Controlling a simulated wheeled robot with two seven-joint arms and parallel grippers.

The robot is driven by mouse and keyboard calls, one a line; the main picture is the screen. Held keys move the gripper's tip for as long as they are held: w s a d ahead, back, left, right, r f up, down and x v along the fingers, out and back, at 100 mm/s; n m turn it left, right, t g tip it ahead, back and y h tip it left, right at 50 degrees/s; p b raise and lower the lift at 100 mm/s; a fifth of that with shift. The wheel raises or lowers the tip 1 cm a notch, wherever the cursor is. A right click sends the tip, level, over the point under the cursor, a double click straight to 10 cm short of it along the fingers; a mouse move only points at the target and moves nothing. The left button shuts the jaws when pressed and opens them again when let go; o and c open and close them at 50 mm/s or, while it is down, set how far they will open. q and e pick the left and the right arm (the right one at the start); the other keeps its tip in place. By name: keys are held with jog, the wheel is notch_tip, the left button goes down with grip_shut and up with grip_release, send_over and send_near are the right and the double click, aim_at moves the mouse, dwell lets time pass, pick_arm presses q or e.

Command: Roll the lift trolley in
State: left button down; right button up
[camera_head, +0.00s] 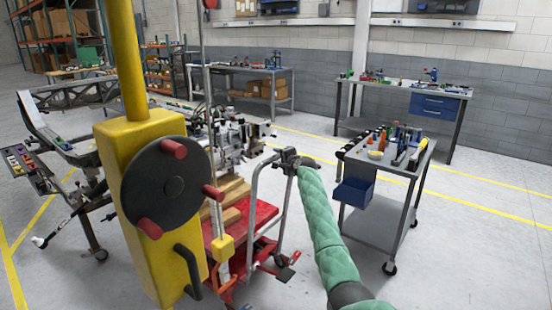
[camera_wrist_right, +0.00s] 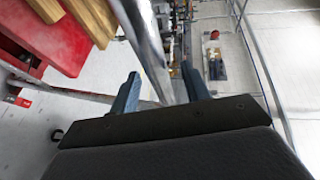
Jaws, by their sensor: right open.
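The lift trolley (camera_head: 262,212) stands on the floor at the centre of the head view, with a red deck and a silver tubular handle (camera_head: 254,190). Wooden blocks (camera_head: 232,190) lie on the deck, with a grey metal assembly (camera_head: 230,140) above them. The red deck also shows at the upper left of the right wrist view (camera_wrist_right: 50,38). My right gripper (camera_head: 290,160) is at the top of the handle. In the wrist view its blue fingers (camera_wrist_right: 160,90) are apart, with a silver tube (camera_wrist_right: 148,45) passing between them. My left gripper is out of view.
A yellow post with a black disc and red knobs (camera_head: 155,210) blocks the near left. A grey tool cart (camera_head: 385,225) stands close on the right. A dark chassis frame (camera_head: 75,95) is at left. Workbenches line the wall. The floor at far right is clear.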

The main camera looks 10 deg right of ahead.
jog(key=v, duration=0.3)
jog(key=shift+d, duration=0.15)
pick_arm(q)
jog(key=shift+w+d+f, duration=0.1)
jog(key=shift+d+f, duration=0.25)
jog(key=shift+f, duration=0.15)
pick_arm(e)
jog(key=shift+s+d+r, duration=0.15)
jog(key=shift+s, duration=0.4)
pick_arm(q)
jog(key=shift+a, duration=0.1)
